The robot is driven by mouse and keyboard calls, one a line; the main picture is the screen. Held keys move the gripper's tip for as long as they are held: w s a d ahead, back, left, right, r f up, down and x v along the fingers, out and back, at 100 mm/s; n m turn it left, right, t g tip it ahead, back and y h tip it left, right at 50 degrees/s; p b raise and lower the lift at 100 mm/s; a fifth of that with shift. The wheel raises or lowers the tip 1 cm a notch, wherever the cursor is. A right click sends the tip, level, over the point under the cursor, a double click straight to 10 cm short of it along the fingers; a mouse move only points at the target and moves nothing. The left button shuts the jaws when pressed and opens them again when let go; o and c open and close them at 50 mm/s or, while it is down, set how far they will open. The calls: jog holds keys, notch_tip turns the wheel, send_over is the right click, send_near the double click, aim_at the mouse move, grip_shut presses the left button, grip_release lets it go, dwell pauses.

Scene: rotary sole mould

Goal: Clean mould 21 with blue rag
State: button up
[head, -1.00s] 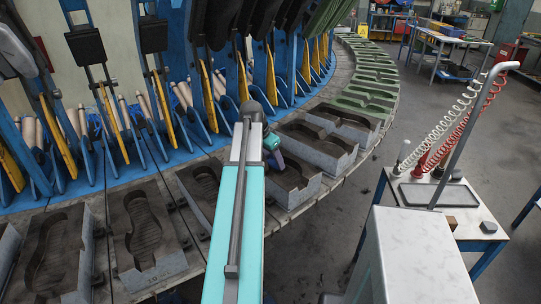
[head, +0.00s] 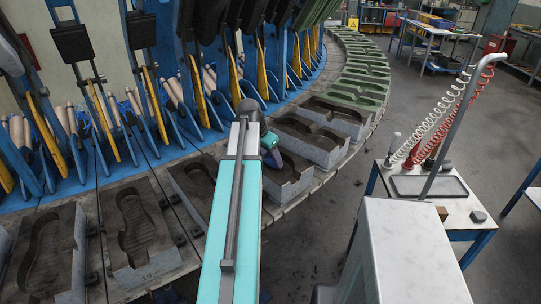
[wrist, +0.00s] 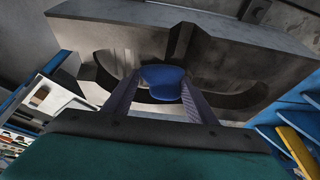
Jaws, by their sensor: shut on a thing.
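My gripper (wrist: 157,92) is shut on the blue rag (wrist: 162,78), which is bunched between its two fingers in the wrist view. Behind the rag is a grey mould block (wrist: 235,62) with a dark recess; I cannot tell whether the rag touches it. In the head view my arm reaches over the ring of moulds, with its end beside a grey mould (head: 287,178) right of my arm. No number can be read on that mould.
A mould marked 19 (head: 138,235) lies left of my arm, with another mould (head: 199,180) between. Green moulds (head: 362,75) follow along the ring. Blue brackets and yellow levers (head: 203,100) stand behind. A small table (head: 455,210) with coiled hoses stands right. Floor between is clear.

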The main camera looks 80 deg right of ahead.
jog(key=shift+s+a+f, duration=0.1)
jog(key=shift+s+a, duration=2)
jog(key=shift+a, duration=0.1)
jog(key=shift+p, duration=0.35)
notch_tip(320, 180, up, 9)
jog(key=p, duration=0.5)
jog(key=shift+d, duration=0.15)
jog(key=s+a+b, duration=0.8)
jog(key=s+a, duration=0.3)
jog(key=s, duration=0.4)
jog(key=shift+s+a+r, duration=0.25)
jog(key=shift+s+a, duration=0.15)
dwell(0.4)
